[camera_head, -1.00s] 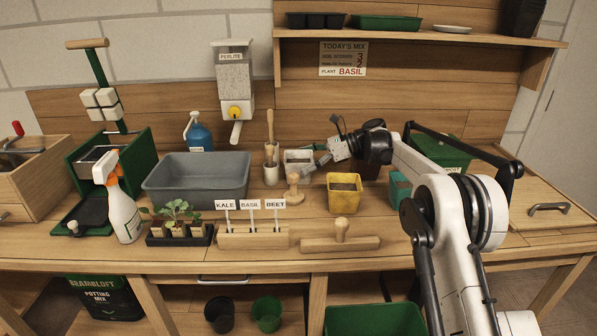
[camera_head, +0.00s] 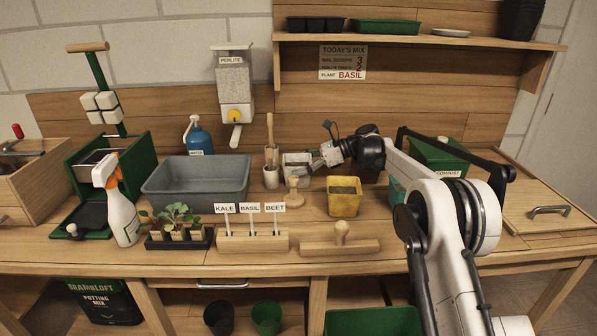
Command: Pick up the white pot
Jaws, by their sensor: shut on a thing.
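My gripper (camera_head: 311,164) reaches in from the right and is shut on the pot's right side near the rim. The fingertips are small and partly hidden against the pot. I see no clear gap under the pot.
A yellow pot (camera_head: 344,200) stands close in front of my wrist, with a teal pot (camera_head: 397,190) beside it. A grey tub (camera_head: 195,184) is to the left. The perlite dispenser (camera_head: 234,90) hangs above left.

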